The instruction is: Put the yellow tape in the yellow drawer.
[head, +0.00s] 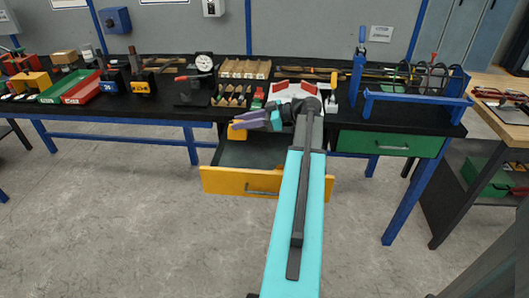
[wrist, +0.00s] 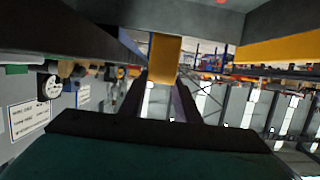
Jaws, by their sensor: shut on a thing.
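The yellow drawer (head: 222,180) under the black workbench is pulled open, and its grey inside shows. My gripper (head: 246,122) has purple fingers and points left, above the back left part of the open drawer. A yellow piece, which appears to be the yellow tape (head: 237,133), is at the fingertips. In the wrist view the gripper (wrist: 163,84) is shut on the yellow tape (wrist: 164,58), which sticks out past the fingers. A yellow panel, probably the drawer (wrist: 275,50), shows at the right there. My arm covers the drawer's right part.
The workbench (head: 130,107) carries a red tray (head: 83,90), a green tray (head: 62,86), a dial gauge (head: 204,64) and a blue frame (head: 415,104). A closed green drawer (head: 390,144) is at the right. The floor before the bench is clear.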

